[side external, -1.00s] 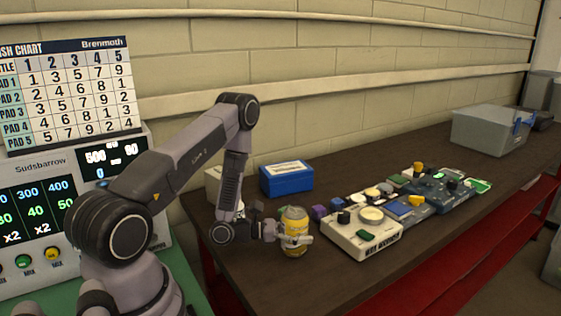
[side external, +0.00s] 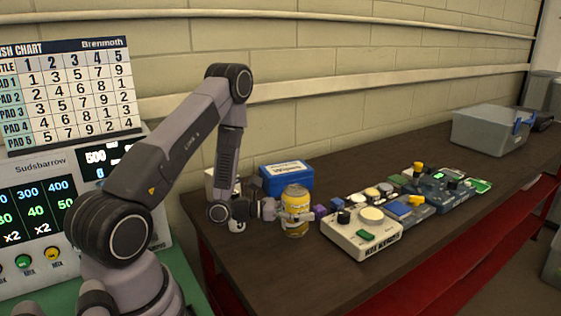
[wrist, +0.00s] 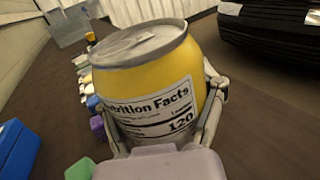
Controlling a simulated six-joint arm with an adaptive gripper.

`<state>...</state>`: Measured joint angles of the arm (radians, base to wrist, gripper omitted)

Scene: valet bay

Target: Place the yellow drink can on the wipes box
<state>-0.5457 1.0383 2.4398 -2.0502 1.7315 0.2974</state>
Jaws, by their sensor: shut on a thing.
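The yellow drink can (side external: 296,211) is upright in the side view, with my gripper (side external: 300,217) shut around its sides. It seems to be held above the table, though its exact height is hard to tell. In the wrist view the can (wrist: 145,75) fills the middle, its top and nutrition label showing, with a finger on each side. The wipes box (side external: 287,180) is blue with a white label on top and stands on the table behind the can. Part of what looks like its blue side (wrist: 14,140) shows at the left of the wrist view.
A purple block (side external: 319,211) lies just right of the can. A cream control box (side external: 362,235) and other button panels (side external: 440,190) run along the table. A white object (side external: 213,186) stands left of the wipes box. A grey bin (side external: 488,131) is at the far end.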

